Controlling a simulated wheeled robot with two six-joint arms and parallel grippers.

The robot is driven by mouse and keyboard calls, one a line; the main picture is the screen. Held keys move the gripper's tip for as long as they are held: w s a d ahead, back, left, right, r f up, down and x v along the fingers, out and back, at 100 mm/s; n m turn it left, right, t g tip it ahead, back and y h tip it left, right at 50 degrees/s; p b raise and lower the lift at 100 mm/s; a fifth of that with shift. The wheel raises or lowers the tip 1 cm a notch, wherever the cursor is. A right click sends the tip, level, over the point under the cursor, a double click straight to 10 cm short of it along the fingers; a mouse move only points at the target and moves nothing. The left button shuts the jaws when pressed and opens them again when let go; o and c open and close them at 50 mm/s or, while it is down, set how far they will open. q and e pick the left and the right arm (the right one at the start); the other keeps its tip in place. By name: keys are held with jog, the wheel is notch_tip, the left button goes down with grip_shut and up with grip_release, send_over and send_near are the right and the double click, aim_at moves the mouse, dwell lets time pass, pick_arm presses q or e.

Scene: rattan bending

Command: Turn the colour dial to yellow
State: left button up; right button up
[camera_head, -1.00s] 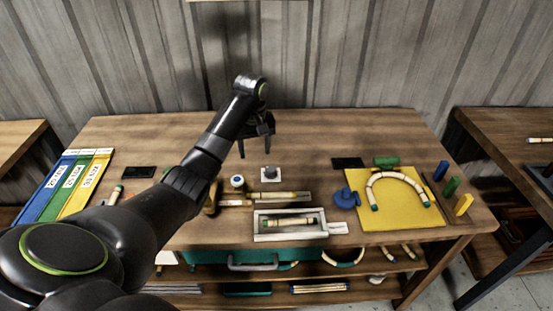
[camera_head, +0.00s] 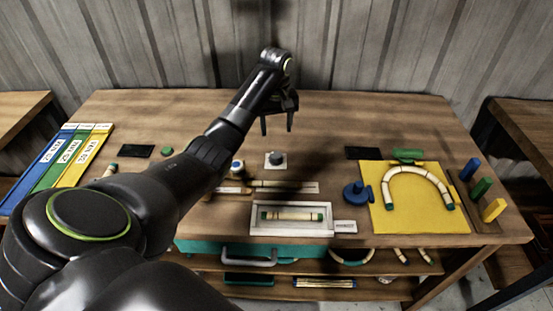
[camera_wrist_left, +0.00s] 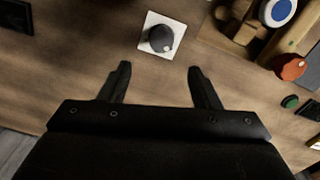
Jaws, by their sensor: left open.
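The dial is a dark grey round knob (camera_head: 276,158) on a white square plate, lying on the table near its middle. It also shows in the left wrist view (camera_wrist_left: 160,38), with a small light mark at its edge; I cannot read which colour it points to. My left gripper (camera_head: 277,130) is open and empty, above the table and behind the dial in the head view. In the left wrist view its two fingers (camera_wrist_left: 159,68) point toward the plate, apart from it, with the knob just beyond the gap. My right gripper is not in view.
A white tray (camera_head: 290,232) with a rattan piece stands in front of the dial. A blue-topped button (camera_head: 237,166) is left of it. A yellow board (camera_head: 430,221) with a bent rattan arch is at right. An orange-red knob (camera_wrist_left: 290,67) shows in the wrist view.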

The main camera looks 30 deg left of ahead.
aim_at(276, 155)
pick_arm(q)
notch_tip(276, 155, down, 4)
jog(key=shift+s+r+p, duration=0.1)
jog(key=shift+s+p, duration=0.05)
jog(key=shift+p, duration=0.15)
notch_tip(276, 155, down, 7)
jog(key=shift+f, duration=0.1)
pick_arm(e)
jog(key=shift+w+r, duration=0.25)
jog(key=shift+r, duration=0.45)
pick_arm(q)
jog(key=c, duration=1)
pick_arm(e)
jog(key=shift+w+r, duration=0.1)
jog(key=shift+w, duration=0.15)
